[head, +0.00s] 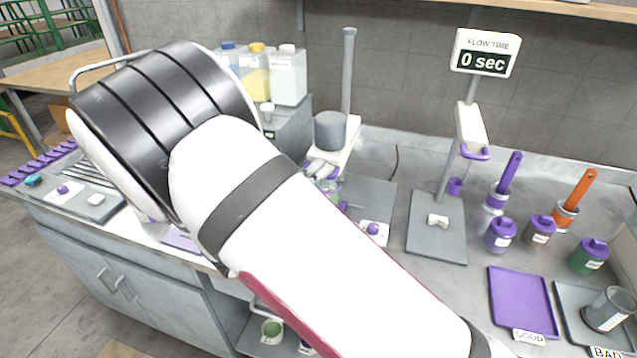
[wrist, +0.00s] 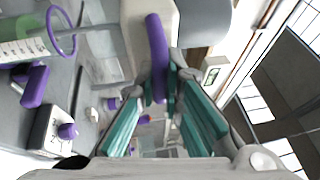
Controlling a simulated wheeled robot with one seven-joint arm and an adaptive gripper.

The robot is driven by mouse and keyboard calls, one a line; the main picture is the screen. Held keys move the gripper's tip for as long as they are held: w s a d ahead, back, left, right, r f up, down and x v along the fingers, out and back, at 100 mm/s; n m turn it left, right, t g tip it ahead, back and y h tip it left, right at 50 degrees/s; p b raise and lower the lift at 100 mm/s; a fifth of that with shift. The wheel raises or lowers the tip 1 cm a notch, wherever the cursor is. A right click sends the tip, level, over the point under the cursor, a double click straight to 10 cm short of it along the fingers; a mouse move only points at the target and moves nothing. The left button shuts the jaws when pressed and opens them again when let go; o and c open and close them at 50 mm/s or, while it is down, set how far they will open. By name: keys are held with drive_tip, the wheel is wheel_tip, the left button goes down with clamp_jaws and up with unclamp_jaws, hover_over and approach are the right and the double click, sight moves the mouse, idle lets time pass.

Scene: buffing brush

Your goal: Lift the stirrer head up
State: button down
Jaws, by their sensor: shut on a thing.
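The stirrer head (head: 330,131) has a grey cylindrical motor on a white body and sits on a tall grey post (head: 348,75). In the wrist view its white body (wrist: 146,20) and grey motor (wrist: 205,22) are close ahead. A curved purple handle (wrist: 156,50) runs down from the body. My gripper (wrist: 168,92) has teal fingers, shut around the lower part of this handle. In the head view my arm hides most of the gripper and the area under the head. A beaker with green contents (wrist: 22,47) shows in the wrist view.
A white box with a purple knob (head: 373,229) stands beside the stirrer's grey base (head: 372,194). To the right are a flow-time stand (head: 470,128), several lidded jars, a purple tray (head: 522,300) and a grey tray (head: 570,305). Bottles (head: 288,77) stand behind my arm.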

wheel_tip(320, 180, up, 8)
drive_tip(key=p, duration=0.3)
drive_tip(key=shift+s, duration=0.15)
drive_tip(key=shift+r, duration=0.45)
drive_tip(key=c, duration=1.8)
unclamp_jaws()
drive_tip(key=shift+o, duration=0.6)
drive_tip(key=shift+a+f, duration=0.2)
drive_tip(key=shift+a, duration=0.05)
drive_tip(key=v, duration=1.1)
drive_tip(key=shift+s, duration=0.2)
